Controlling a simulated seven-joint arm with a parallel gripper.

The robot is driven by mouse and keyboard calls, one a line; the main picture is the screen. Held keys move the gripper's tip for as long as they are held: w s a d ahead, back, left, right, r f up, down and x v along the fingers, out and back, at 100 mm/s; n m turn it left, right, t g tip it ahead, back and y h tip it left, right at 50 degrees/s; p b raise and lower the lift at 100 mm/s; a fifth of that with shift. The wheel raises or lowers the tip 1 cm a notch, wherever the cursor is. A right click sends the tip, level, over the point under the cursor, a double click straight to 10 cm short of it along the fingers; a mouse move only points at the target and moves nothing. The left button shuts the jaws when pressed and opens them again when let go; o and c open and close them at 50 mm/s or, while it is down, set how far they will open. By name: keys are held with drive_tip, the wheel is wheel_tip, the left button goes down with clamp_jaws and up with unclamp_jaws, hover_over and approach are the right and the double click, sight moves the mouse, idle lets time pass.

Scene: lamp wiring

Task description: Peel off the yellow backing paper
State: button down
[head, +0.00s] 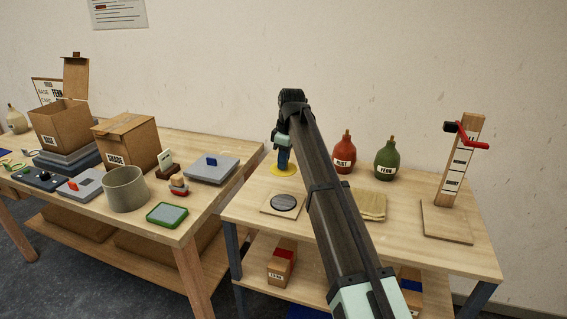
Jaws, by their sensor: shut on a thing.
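The yellow backing paper (276,171) is a round yellow disc directly below my gripper (283,164), behind the square wooden board. My gripper points down and is shut on the yellow paper. A dark blue part shows just above the disc. The fingertips are too small to make out, and I cannot tell whether the paper touches the table. A dark round pad (285,202) lies on the square board (268,209) in front of it, apart from the yellow disc.
My arm crosses the right table (400,240). A red bottle (344,153), a green bottle (388,159), a folded tan cloth (371,204) and an upright wooden stand (461,160) are to the right. The left table holds cardboard boxes (128,141) and a grey pot (125,190).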

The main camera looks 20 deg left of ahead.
drive_tip(key=shift+r, duration=1.1)
